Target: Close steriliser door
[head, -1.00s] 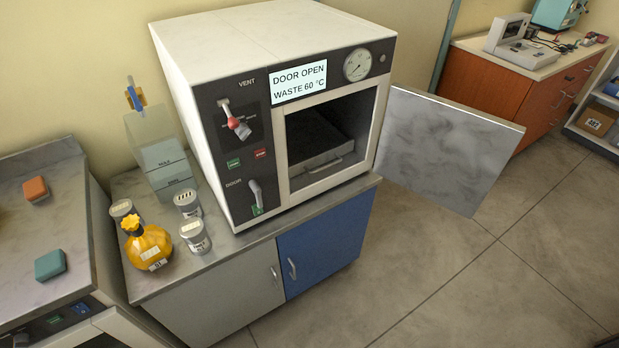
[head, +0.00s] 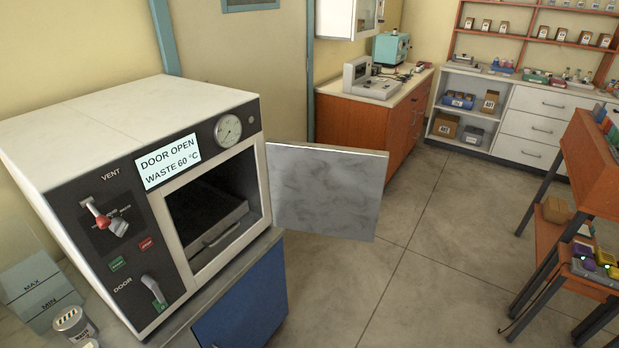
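The steriliser (head: 120,130) is a white box with a dark front panel, standing on a low cabinet at the left in the head view. Its door (head: 326,191), a flat grey metal panel, stands wide open, swung out to the right from the chamber's right side. The chamber (head: 213,205) is open and a tray with a handle shows inside it. The display (head: 168,161) reads "DOOR OPEN" and "WASTE 60 °C". The door lever (head: 155,291) is on the lower front panel, below the red-knobbed vent lever (head: 107,220). My gripper is not in view.
The blue cabinet door (head: 245,305) is below the steriliser. Open floor (head: 400,290) lies in front and right of the door. An orange bench (head: 365,125) stands behind, and an orange shelved table (head: 560,230) at the right.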

